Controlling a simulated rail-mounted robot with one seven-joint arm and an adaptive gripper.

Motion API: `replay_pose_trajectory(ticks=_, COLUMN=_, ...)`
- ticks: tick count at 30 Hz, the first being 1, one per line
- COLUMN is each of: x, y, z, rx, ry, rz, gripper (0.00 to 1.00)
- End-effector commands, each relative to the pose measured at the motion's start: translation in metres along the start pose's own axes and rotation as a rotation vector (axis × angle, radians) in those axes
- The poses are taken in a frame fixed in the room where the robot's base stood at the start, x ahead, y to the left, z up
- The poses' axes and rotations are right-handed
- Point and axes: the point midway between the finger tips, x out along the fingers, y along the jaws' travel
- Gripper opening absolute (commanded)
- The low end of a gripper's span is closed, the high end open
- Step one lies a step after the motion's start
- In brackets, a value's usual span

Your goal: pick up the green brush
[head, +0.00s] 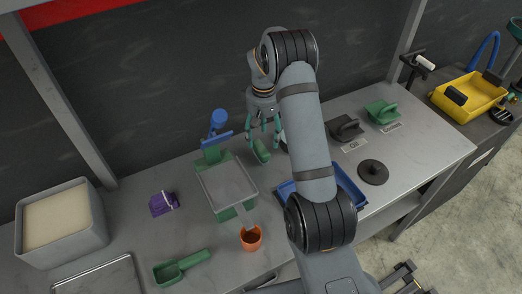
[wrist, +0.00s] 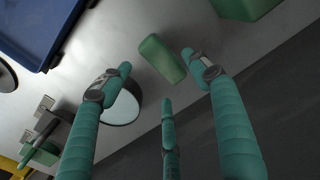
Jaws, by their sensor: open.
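The green brush (head: 261,151), a small rounded green block as far as I can see, lies on the grey bench just right of the green-framed tray. In the wrist view the green brush (wrist: 162,58) shows between and beyond my fingertips; bristles are not visible. My gripper (head: 264,137) has teal fingers that point down over the brush. In the wrist view my gripper (wrist: 157,72) has its fingers spread, with nothing held. I cannot tell the exact height gap to the brush.
A round pale-topped object (wrist: 121,107) stands close to one finger. The green-framed grey tray (head: 227,188) is left of the brush. A blue tray (head: 350,190) lies partly behind my arm. An orange cup (head: 251,239) and green scoop (head: 181,268) are nearer the front.

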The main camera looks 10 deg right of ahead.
Motion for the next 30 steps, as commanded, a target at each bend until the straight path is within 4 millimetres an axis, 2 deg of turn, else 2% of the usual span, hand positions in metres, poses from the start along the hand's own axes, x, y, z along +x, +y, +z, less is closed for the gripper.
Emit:
replay_pose_trajectory(ticks=5, x=0.013, y=-0.001, z=0.002, rx=-0.002, ry=-0.004, rz=-0.001, gripper=0.61)
replay_pose_trajectory(ticks=14, x=0.052, y=0.001, z=0.002, rx=-0.002, ry=0.0, rz=0.0, gripper=0.61)
replay_pose_trajectory(ticks=30, x=0.058, y=0.001, z=0.002, rx=-0.002, ry=0.002, rz=0.0, gripper=0.61)
